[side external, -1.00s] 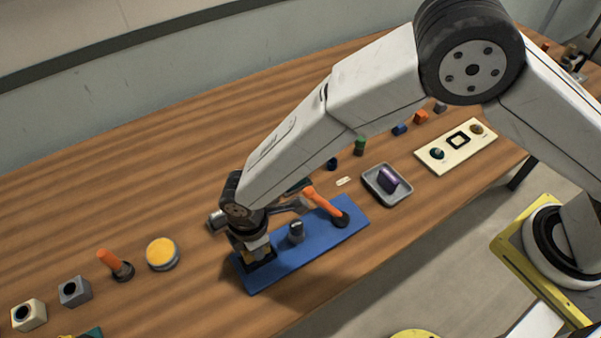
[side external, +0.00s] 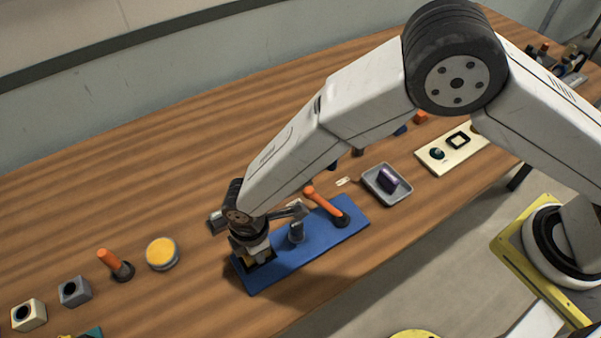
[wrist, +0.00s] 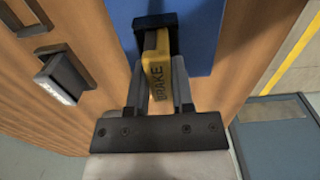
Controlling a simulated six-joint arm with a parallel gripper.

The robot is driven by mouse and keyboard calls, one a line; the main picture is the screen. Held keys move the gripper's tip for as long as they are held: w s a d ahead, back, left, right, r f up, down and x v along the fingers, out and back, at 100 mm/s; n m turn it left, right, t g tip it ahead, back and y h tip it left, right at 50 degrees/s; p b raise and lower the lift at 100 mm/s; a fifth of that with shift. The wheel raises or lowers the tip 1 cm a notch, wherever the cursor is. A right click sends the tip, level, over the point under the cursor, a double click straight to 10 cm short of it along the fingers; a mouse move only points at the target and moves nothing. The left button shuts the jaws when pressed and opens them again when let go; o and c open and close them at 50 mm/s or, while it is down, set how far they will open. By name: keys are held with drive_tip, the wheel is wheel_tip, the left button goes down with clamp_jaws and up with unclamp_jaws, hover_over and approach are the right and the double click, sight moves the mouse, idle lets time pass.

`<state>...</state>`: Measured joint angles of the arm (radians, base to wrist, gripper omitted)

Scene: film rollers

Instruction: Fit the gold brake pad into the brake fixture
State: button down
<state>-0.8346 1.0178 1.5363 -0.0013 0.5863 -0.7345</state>
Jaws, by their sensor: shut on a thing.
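The gold brake pad (wrist: 157,75), lettered BRAKE, is between the fingers of my gripper (wrist: 160,88) in the wrist view. My gripper is shut on it. The pad's far end overlaps the opening of the black brake fixture (wrist: 155,21). I cannot tell how deep it sits there. The fixture stands on the left end of a blue base plate (side external: 283,272) in the side view. There my gripper (side external: 257,255) points down over the fixture and hides most of it and of the pad.
A grey tray (side external: 376,190) with a purple block lies to the right. A yellow-topped round tin (side external: 162,253) stands to the left.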

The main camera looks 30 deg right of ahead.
drive_tip(key=shift+f, duration=0.1)
idle(0.7)
unclamp_jaws()
idle(0.5)
drive_tip(key=shift+r, duration=3.45)
drive_tip(key=shift+d, duration=0.1)
